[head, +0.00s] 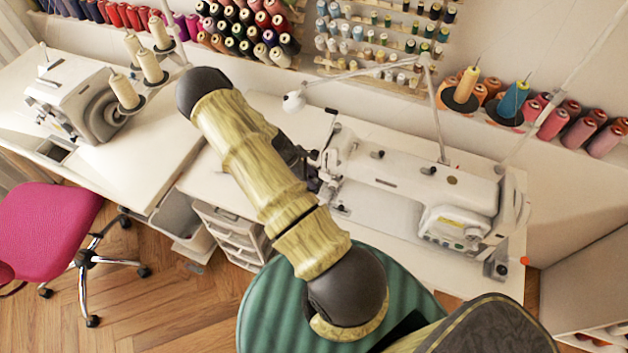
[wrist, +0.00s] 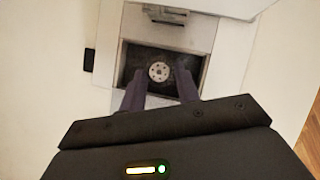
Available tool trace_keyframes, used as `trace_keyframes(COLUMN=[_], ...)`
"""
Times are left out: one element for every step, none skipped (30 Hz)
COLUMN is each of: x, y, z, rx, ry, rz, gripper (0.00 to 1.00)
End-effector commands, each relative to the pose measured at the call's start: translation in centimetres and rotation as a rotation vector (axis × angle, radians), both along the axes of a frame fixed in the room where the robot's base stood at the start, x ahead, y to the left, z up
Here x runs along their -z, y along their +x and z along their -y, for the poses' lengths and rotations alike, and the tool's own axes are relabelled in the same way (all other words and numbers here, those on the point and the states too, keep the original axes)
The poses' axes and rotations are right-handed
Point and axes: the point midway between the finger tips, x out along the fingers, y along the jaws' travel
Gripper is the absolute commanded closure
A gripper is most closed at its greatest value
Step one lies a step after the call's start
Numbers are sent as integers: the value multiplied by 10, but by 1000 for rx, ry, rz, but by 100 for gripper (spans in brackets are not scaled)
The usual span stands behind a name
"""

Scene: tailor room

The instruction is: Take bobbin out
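The bobbin (wrist: 158,71) is a small pale metal disc with several holes. It shows in the wrist view inside a dark rectangular recess (wrist: 133,63) in the white sewing machine bed. My gripper (wrist: 160,78) is open, with its two dark fingertips apart on either side of the bobbin, at the recess's near edge. I cannot tell whether the fingers touch the bobbin. In the head view the white sewing machine (head: 398,178) stands on the right table. My arm hides the bobbin there, and my gripper is mostly hidden beside the machine's left end.
A second machine (head: 88,105) with thread cones stands on the left table. A pink chair (head: 48,226) is on the floor at left. Thread spools line the back wall.

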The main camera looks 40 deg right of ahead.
Motion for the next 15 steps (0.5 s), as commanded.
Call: trace_keyframes(x=[0, 0, 0, 0, 0, 0, 0, 0, 0, 0, 0, 0, 0, 0, 0], y=[0, 0, 0, 0, 0, 0, 0, 0, 0, 0, 0, 0, 0, 0, 0], z=[0, 0, 0, 0, 0, 0, 0, 0, 0, 0, 0, -1, -1, -1, -1], rx=[0, 0, 0, 0, -1, -1, -1, -1, -1, -1, -1, -1, -1, -1, -1], ry=[0, 1, 1, 1, 1, 0, 0, 0, 0, 0, 0, 0, 0, 0, 0], rz=[0, 1, 1, 1, 0, 0, 0, 0, 0, 0, 0, 0, 0, 0, 0], gripper=[68, 68, 68, 68, 68, 68, 68, 68, 68, 68, 68, 68, 68, 68, 72])
